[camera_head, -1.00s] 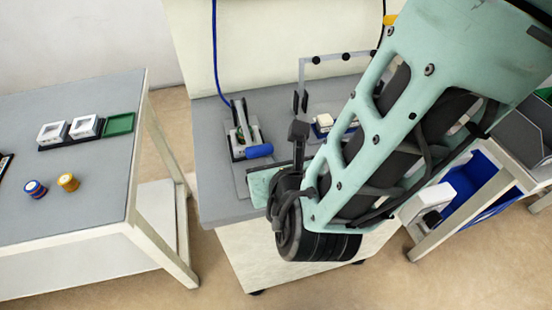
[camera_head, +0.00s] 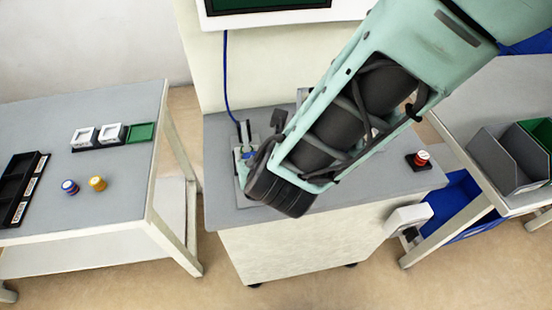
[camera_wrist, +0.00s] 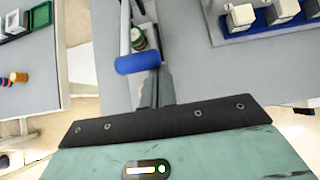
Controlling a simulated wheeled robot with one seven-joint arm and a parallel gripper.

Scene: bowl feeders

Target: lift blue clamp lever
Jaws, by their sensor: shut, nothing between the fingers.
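The clamp's blue lever (camera_wrist: 138,63) is a thick blue cylinder lying across the picture in the wrist view. My gripper (camera_wrist: 153,82) is shut and empty, its dark fingers appearing just below the lever's right half. I cannot tell whether the fingertips touch it. The clamp's metal frame (camera_wrist: 125,28) runs up beyond the lever, with a round coloured part (camera_wrist: 138,40) beside it. In the head view the clamp (camera_head: 243,135) stands at the left of the grey bench, and my arm hides most of it and my fingers.
A blue tray (camera_wrist: 272,27) with white blocks lies to the right in the wrist view. A side table (camera_head: 110,190) at left bears coloured round parts and a black tray (camera_head: 17,190). A red button (camera_head: 422,157) sits on the bench's right; grey bins (camera_head: 508,155) stand beyond.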

